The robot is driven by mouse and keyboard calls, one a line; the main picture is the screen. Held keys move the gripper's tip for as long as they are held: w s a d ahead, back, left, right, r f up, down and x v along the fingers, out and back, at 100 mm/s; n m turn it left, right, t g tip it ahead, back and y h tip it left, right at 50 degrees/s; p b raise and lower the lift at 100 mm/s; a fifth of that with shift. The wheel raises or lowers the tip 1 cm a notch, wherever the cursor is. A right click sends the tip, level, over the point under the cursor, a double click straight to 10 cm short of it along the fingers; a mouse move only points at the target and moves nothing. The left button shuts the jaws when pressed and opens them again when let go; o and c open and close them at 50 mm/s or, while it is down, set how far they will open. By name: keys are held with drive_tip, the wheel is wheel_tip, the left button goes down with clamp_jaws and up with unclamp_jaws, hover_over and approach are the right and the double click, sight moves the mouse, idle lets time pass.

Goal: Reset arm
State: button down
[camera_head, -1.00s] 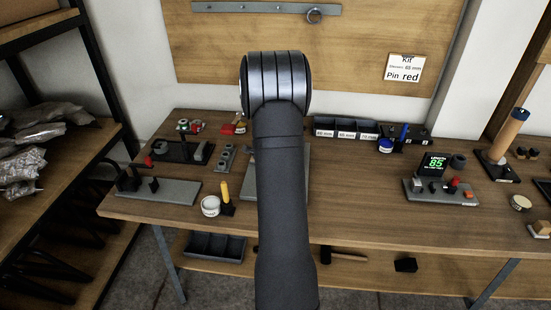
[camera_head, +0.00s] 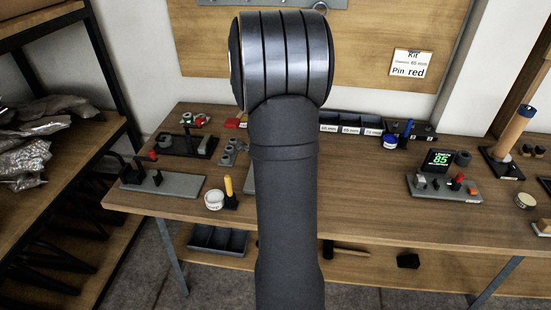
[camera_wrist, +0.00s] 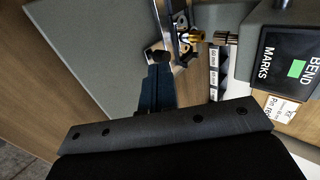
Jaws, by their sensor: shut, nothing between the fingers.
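My arm stands upright in the middle of the head view, its large rounded joint high in front of the backboard. It hides my gripper in that view. In the wrist view my gripper (camera_wrist: 157,58) shows as dark, narrow fingers that are shut with nothing held. They point toward a grey plate (camera_wrist: 95,45). A metal fixture with a brass part (camera_wrist: 198,37) is close to the fingertips; I cannot tell whether they touch.
A device marked BEND MARKS (camera_wrist: 285,58) is right of the gripper. The workbench (camera_head: 350,215) bears a white jar (camera_head: 214,200), a yellow-handled tool (camera_head: 229,187), labelled bins (camera_head: 350,126) and a gauge reading 85 (camera_head: 440,160). Shelves (camera_head: 60,165) stand left.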

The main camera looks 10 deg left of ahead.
drive_tip(key=shift+f, duration=0.1)
drive_tip(key=x, duration=0.9)
drive_tip(key=shift+w+f, duration=0.15)
drive_tip(key=shift+w, duration=0.3)
drive_tip(key=shift+w+f, duration=0.15)
drive_tip(key=shift+w, duration=0.35)
drive_tip(key=shift+s, duration=0.1)
